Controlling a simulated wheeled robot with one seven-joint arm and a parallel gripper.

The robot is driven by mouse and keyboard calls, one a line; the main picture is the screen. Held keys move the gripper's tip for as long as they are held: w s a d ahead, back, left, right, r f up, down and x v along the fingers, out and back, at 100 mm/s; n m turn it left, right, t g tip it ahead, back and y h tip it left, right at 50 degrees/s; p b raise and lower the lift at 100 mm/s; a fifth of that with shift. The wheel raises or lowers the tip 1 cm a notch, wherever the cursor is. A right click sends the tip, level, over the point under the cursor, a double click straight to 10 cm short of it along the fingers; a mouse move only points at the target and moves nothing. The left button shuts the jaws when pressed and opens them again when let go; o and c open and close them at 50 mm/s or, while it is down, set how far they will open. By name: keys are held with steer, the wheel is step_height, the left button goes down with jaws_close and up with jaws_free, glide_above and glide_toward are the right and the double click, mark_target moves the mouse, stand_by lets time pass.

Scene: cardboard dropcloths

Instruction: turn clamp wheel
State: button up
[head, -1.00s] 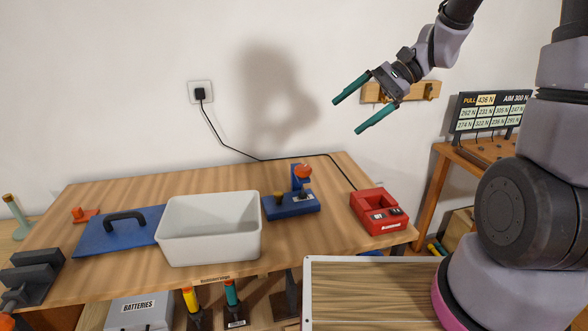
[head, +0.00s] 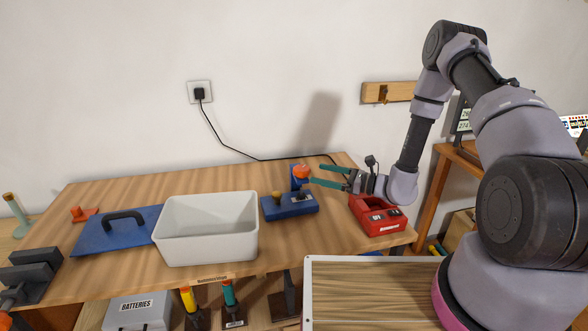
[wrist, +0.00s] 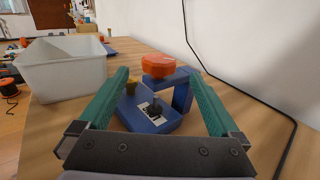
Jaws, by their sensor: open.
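The clamp is a blue block (head: 291,206) with an upright arm, standing on the wooden bench right of the white bin. Its orange-red wheel (head: 301,171) sits on top of the arm. In the wrist view the wheel (wrist: 158,66) is ahead, between and beyond the fingertips, above the blue base (wrist: 150,115). My gripper (head: 318,175) has green fingers and is open and empty. It reaches in from the right, level with the wheel. In the head view its tips are close beside the wheel; whether they touch it I cannot tell.
The white bin (head: 207,252) stands left of the clamp. A red charger (head: 379,222) lies under my wrist at right. A blue board with a black handle (head: 117,232) is at left. A black cable (head: 240,152) runs along the wall behind.

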mark_target(301, 166)
steer(key=x, duration=1)
steer(key=c, duration=1.4)
steer(key=shift+t, duration=0.3)
